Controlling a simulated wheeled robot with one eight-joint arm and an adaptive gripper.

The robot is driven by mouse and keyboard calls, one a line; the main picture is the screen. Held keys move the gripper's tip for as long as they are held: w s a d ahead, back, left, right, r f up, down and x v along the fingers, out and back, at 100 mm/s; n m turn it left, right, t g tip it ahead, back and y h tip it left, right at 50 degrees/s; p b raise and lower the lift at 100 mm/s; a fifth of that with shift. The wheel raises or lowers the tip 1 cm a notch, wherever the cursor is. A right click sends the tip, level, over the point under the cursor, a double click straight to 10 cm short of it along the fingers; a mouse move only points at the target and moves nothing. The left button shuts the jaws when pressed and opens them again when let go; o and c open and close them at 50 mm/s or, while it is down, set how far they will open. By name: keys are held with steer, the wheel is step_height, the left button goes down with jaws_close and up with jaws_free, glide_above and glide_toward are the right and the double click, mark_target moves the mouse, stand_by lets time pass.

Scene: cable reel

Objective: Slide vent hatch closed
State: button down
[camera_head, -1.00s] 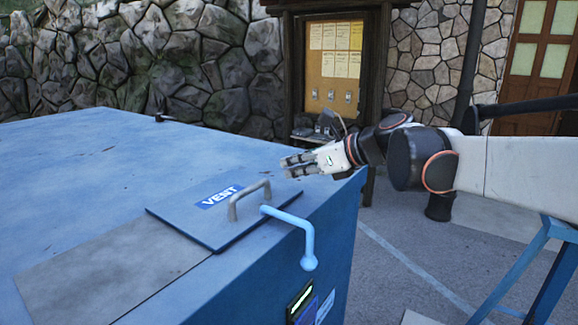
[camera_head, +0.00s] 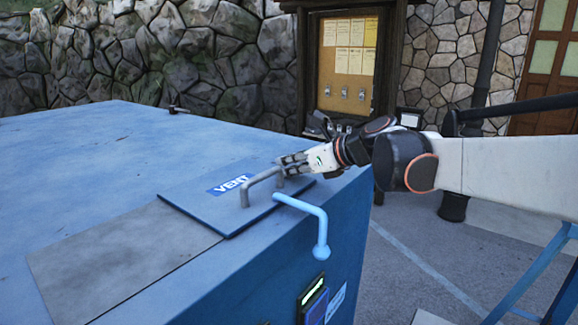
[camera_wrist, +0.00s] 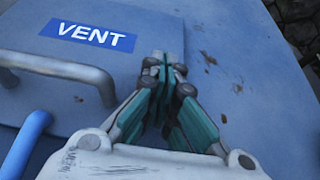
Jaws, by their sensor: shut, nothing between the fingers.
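The vent hatch (camera_head: 215,211) is a flat blue plate lying on top of the large blue box. It carries a VENT label (camera_head: 231,185) and a grey bar handle (camera_head: 262,182); the wrist view also shows the handle (camera_wrist: 58,66) at left. My gripper (camera_head: 284,163) is shut and empty by the far end of the handle. In the wrist view my closed fingertips (camera_wrist: 163,64) are right of the handle, near the hatch's right edge. I cannot tell whether they touch the hatch.
A grey flat panel (camera_head: 120,258) lies left of the hatch on the blue box (camera_head: 80,150). A light-blue bent rod (camera_head: 313,214) projects near the box's front edge, close to the hatch. A notice board (camera_head: 344,68) and stone wall stand behind.

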steer(key=shift+s+a+p, duration=0.45)
steer(key=shift+s+a, duration=2.4)
steer(key=shift+s, duration=0.85)
steer(key=shift+s+a+p, duration=0.4)
steer(key=shift+s+a, duration=2.45)
steer(key=shift+s, duration=0.8)
steer(key=shift+s+a+p, duration=0.45)
steer(key=shift+s+a, duration=2.4)
steer(key=shift+s, duration=0.85)
steer(key=shift+w+d+r+p, duration=0.35)
steer(key=shift+w+r+p, duration=0.15)
steer(key=shift+r, duration=0.25)
steer(key=shift+w+d+r+p, duration=0.3)
steer(key=shift+w+r+p, duration=0.15)
steer(key=shift+r, duration=0.3)
steer(key=shift+s, duration=0.1)
steer(key=s+d+r, duration=0.2)
steer(key=s+d, duration=0.5)
steer(key=d, duration=0.2)
steer(key=shift+s+d, duration=0.2)
steer(key=shift+d, duration=0.05)
steer(key=shift+f, duration=0.1)
